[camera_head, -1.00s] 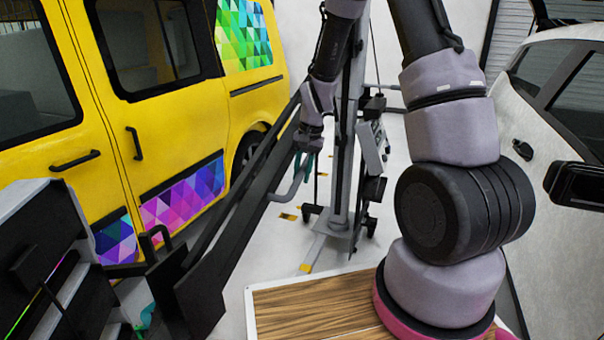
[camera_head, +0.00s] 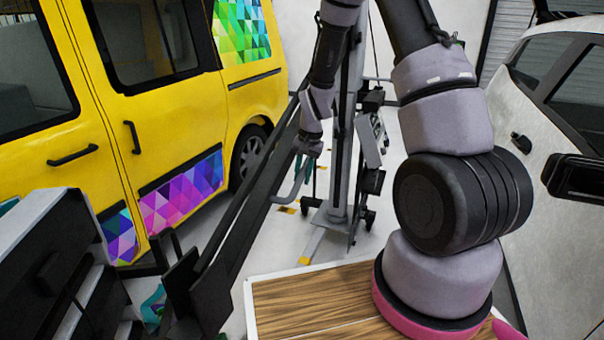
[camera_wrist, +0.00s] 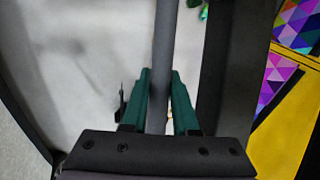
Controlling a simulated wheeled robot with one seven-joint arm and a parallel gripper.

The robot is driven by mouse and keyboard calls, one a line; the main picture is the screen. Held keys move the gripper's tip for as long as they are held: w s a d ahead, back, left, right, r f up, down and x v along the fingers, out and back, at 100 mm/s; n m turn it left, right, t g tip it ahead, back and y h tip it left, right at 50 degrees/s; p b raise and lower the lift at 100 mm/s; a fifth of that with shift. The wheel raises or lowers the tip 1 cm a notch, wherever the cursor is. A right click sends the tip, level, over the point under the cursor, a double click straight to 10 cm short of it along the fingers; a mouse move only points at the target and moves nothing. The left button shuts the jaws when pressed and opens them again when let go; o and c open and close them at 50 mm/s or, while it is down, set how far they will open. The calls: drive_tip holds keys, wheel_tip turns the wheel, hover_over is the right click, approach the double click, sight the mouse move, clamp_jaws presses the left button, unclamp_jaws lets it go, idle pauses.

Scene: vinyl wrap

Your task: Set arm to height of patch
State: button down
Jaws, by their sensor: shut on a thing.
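In the head view, my gripper (camera_head: 303,165) is low beside the upright grey column, its green fingers at a grey bent handle (camera_head: 290,193). The wrist view shows my gripper (camera_wrist: 159,80) with its green fingers on either side of the grey bar (camera_wrist: 162,35), shut on it. A long black arm (camera_head: 245,215) slants from the column toward the lower left. A purple and pink triangle-pattern patch (camera_head: 183,194) is low on the yellow van's side. A green-blue patch (camera_head: 241,35) is higher up.
The yellow van (camera_head: 75,180) stands close on the left, and a white car (camera_head: 555,110) on the right. A dark and white unit (camera_head: 40,235) fills the lower left. The grey column (camera_head: 343,150) stands on a footed base. Pale floor shows around it.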

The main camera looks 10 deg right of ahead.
drive_tip(key=c, duration=0.7)
unclamp_jaws()
drive_tip(key=shift+d, duration=0.1)
drive_tip(key=r, duration=0.3)
drive_tip(key=s+d+r, duration=0.1)
drive_tip(key=r, duration=0.6)
drive_tip(key=shift+s+d+r, duration=0.15)
drive_tip(key=shift+s+r, duration=0.1)
drive_tip(key=shift+s, duration=0.05)
